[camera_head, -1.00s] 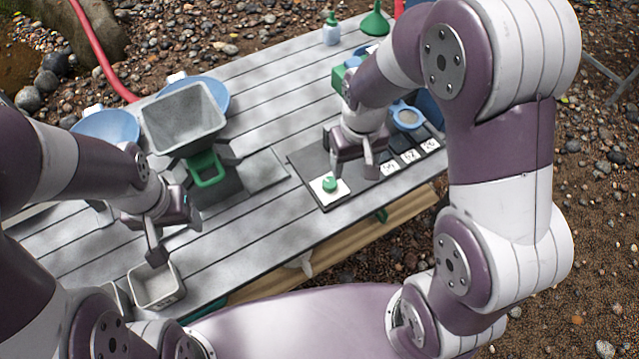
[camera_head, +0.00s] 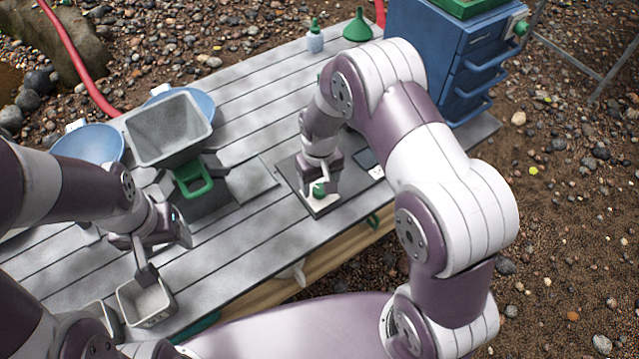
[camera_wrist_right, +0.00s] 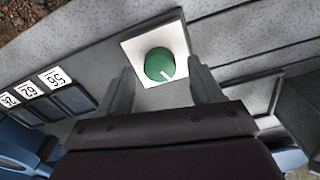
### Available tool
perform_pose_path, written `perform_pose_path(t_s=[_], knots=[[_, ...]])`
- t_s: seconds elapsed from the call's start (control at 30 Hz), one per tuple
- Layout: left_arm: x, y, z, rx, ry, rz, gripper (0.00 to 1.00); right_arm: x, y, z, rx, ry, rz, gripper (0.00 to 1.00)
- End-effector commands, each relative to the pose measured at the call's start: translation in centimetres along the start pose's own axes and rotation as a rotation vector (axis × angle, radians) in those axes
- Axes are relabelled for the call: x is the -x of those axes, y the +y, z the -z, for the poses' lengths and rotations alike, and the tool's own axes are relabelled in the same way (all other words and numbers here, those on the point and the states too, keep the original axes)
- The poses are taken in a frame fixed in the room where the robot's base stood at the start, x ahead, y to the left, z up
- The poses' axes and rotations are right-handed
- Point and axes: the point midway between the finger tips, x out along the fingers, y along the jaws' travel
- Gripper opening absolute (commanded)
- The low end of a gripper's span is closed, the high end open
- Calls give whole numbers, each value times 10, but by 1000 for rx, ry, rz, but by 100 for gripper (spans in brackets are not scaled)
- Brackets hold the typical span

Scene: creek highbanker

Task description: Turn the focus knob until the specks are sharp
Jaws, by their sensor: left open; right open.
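The focus knob (camera_head: 319,189) is a green round knob on a white square plate near the table's front edge. My left gripper (camera_head: 150,268) is open by a small grey bin.
Numbered tiles (camera_wrist_right: 45,84) lie near the knob. A blue drawer cabinet (camera_head: 450,60) stands at the back right.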

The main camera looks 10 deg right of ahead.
Motion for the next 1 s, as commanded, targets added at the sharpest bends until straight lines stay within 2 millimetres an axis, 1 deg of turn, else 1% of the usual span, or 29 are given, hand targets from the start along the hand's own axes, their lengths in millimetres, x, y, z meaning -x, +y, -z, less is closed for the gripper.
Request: perform_pose_path(t_s=[0.1, 0.37, 0.4, 0.47, 0.5, 0.53, 0.67, 0.73, 0.8, 0.9, 1.0], knots=[[0, 0, 0, 0, 0, 0, 65, -9, 0, 0, 0, -1, 0, 65], [0, 0, 0, 0, 0, 0, 65, -10, 0, 0, 0, 0, 0, 65], [0, 0, 0, 0, 0, 0, 65, -10, 0, 0, 0, 0, 0, 52], [0, 0, 0, 0, 0, 0, 65, -10, 0, 0, 0, 0, 0, 33], [0, 0, 0, 0, 0, 0, 65, -10, 0, 0, 0, 0, 0, 20], [0, 0, 0, 0, 0, 0, 65, -10, 0, 0, 0, 0, 0, 10], [1, 0, 0, 0, 0, 0, 65, -9, 0, 0, -14, 0, 0, 9], [7, 0, 1, 0, 0, 0, 65, -7, 0, 0, -82, 0, 0, 9], [12, 0, 1, 0, 0, 0, 65, -6, 0, 0, -189, 1, 0, 9], [16, 0, 2, 0, 0, 0, 65, -7, 1, 0, -318, 1, 0, 9], [16, 0, 2, 0, 0, 0, 65, -9, 1, 0, -379, 1, 0, 9]])
